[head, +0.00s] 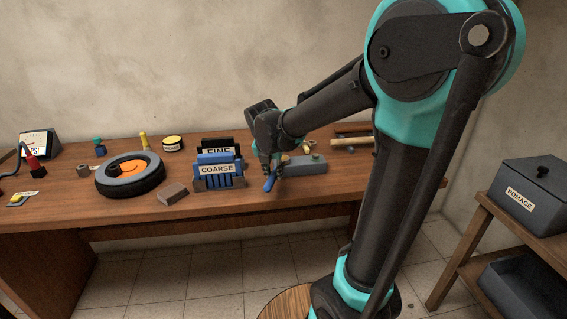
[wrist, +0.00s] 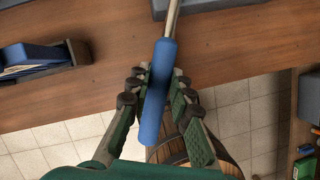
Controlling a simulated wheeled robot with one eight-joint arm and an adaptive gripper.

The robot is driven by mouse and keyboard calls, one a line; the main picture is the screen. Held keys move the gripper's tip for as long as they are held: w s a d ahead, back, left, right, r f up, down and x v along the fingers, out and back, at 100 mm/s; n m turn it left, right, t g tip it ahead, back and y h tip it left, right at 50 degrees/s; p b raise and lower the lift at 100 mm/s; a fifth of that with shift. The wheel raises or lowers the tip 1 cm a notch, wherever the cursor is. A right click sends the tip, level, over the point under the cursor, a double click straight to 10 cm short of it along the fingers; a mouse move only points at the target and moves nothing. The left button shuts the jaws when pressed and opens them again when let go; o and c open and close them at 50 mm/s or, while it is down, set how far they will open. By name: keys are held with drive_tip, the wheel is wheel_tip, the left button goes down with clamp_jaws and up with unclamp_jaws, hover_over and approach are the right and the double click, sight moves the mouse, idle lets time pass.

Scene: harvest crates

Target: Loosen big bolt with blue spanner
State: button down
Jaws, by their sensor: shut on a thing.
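My gripper (head: 270,163) is shut on the blue handle of the spanner (wrist: 157,95), in front of the bench edge. In the wrist view my gripper's fingers (wrist: 160,92) stand on both sides of the handle. The spanner's metal shaft runs up past the top edge of that view, over a grey block, so its head is out of sight there. In the head view the blue handle (head: 269,184) hangs below the fingers, beside the grey block (head: 305,165). Small fittings show on the block; I cannot tell which is the big bolt or whether the spanner touches it.
A rack labelled COARSE and FINE (head: 212,184) stands just left of my gripper. A brown block (head: 172,194) and a tyred wheel (head: 130,174) lie farther left on the bench (head: 110,216). A POMACE box (head: 530,192) sits on a shelf at the right.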

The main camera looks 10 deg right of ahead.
drive_tip(key=shift+s+d+n+y, duration=0.25)
drive_tip(key=shift+d+n+y, duration=0.05)
drive_tip(key=shift+d+n, duration=0.45)
idle(0.6)
drive_tip(key=shift+w+a+m, duration=0.2)
drive_tip(key=shift+a+m, duration=0.3)
drive_tip(key=shift+m, duration=0.05)
idle(0.3)
drive_tip(key=c, duration=1.9)
unclamp_jaws()
drive_tip(key=shift+c, duration=0.2)
clamp_jaws()
unclamp_jaws()
clamp_jaws()
drive_tip(key=shift+a, duration=0.25)
